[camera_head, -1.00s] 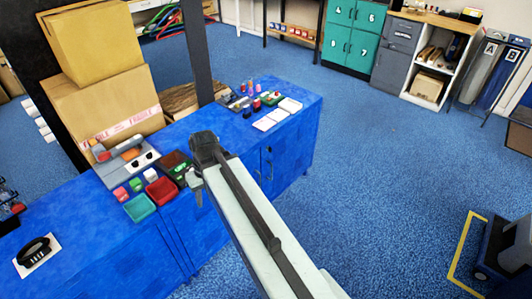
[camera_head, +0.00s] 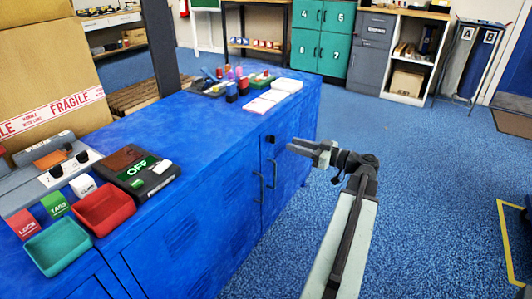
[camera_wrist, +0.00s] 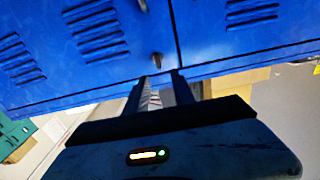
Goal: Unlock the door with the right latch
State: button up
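The blue counter (camera_head: 185,215) has doors on its front face. The right door (camera_head: 292,178) carries a small round black latch or knob (camera_head: 271,138) near its upper left edge. Two dark curved handles, a left one (camera_head: 258,187) and a right one (camera_head: 273,174), sit either side of the door seam. My gripper (camera_head: 303,146) is in front of the right door, pointing left, at about the knob's height and apart from it. In the wrist view its two fingers (camera_wrist: 160,92) are spread with nothing between them. A small grey fitting (camera_wrist: 157,60) shows just beyond the fingertips, near the seam.
On the counter stand a red tray (camera_head: 104,208), a teal tray (camera_head: 58,246), a black box marked OFF (camera_head: 138,170) and small bottles. A large carton (camera_head: 45,75) stands at the left. Blue floor to the right of the counter is open.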

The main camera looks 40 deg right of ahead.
aim_at(275, 137)
jog(key=x, duration=0.8)
jog(key=shift+d+r, duration=0.15)
jog(key=shift+r, duration=0.05)
grip_shut()
jog(key=shift+a, duration=0.25)
jog(key=shift+d, duration=0.15)
